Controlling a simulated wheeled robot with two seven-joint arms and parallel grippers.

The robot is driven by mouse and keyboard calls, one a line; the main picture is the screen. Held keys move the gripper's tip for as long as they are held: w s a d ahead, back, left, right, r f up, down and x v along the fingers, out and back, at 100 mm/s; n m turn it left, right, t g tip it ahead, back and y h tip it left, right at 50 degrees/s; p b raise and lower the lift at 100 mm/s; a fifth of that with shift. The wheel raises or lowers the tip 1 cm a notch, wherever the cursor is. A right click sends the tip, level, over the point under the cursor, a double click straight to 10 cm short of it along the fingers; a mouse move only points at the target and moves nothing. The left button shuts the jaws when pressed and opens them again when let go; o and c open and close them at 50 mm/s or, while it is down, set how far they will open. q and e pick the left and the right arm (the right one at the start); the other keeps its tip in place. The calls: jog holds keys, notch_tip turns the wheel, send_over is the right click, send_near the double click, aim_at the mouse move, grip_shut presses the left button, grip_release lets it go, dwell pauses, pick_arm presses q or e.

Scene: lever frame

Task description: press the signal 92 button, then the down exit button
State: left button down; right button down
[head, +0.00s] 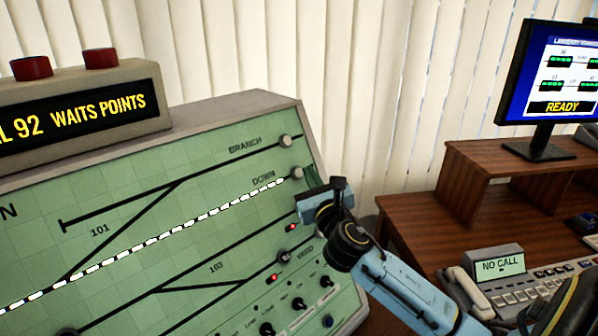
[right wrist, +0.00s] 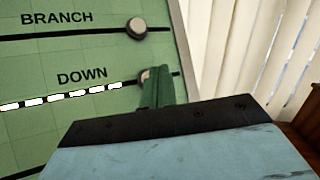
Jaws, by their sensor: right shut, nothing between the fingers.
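The down exit button (head: 297,172) is a pale round knob at the right end of the DOWN line on the green panel (head: 130,215). It also shows in the right wrist view (right wrist: 143,76), partly hidden by my fingers. My right gripper (head: 308,181) is shut and empty, with its green fingertips (right wrist: 162,86) right at the down exit button. I cannot tell whether they touch it. A row of white dashes is lit along the track line to DOWN. The signal 92 button is not identifiable in these views. My left gripper is not in view.
The display box (head: 70,116) on the panel reads "L 92 WAITS POINTS". The BRANCH button (head: 286,141) is just above DOWN, and red lights and switches lie below. A wooden desk (head: 415,215) with a phone (head: 470,290) and a "READY" monitor (head: 550,80) stands right.

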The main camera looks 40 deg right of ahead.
jog(key=shift+s+d+r+p, duration=0.1)
jog(key=shift+s+r+p, duration=0.3)
jog(key=shift+s, duration=0.25)
jog(key=shift+s+d+r+p, duration=0.1)
jog(key=shift+s+r+p, duration=0.3)
jog(key=shift+s, duration=0.3)
jog(key=shift+s+d+r+p, duration=0.1)
jog(key=shift+s+r+p, duration=0.3)
jog(key=shift+s, duration=0.25)
